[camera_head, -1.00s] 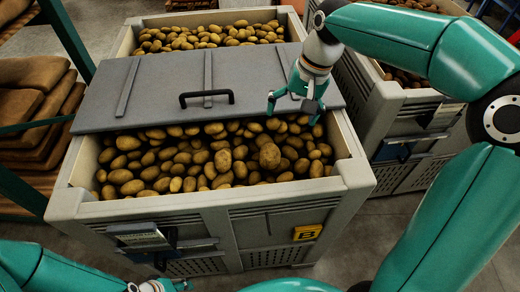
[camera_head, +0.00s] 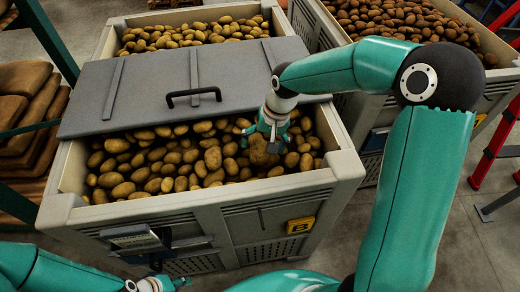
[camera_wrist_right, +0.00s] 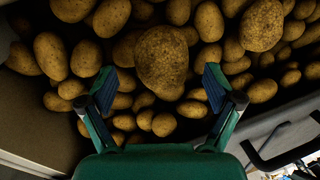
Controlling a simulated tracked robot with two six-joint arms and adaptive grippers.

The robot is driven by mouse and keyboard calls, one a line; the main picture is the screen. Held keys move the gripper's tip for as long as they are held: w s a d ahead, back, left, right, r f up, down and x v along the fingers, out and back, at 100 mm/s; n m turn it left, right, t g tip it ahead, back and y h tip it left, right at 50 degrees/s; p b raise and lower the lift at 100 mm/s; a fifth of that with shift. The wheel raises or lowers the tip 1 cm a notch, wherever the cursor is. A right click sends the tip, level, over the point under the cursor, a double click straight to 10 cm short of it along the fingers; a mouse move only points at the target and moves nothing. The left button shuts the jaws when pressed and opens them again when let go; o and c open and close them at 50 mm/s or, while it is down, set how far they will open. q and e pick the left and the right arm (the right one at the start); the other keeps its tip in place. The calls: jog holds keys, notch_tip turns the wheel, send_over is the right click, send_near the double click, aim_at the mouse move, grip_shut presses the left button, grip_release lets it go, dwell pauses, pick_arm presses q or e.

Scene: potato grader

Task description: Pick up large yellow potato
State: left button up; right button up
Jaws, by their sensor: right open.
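A large, rough yellow-brown potato (camera_head: 262,157) lies on top of the heap in the near crate (camera_head: 190,207). In the right wrist view this potato (camera_wrist_right: 162,62) is centred ahead of the fingers. My right gripper (camera_head: 264,140) is above it, fingers spread and empty. In the wrist view my right gripper's fingertips (camera_wrist_right: 158,90) are on either side of the potato's lower part, with gaps between. A second large potato (camera_head: 213,157) lies to the left. My left gripper (camera_head: 178,283) is at the bottom edge, small and partly cut off.
Smaller potatoes surround the large one. Sacks (camera_head: 30,125) are at left.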

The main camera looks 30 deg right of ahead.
jog(key=shift+x, duration=1.2)
jog(key=c, duration=1.4)
jog(key=shift+o, duration=0.2)
jog(key=shift+r, duration=0.1)
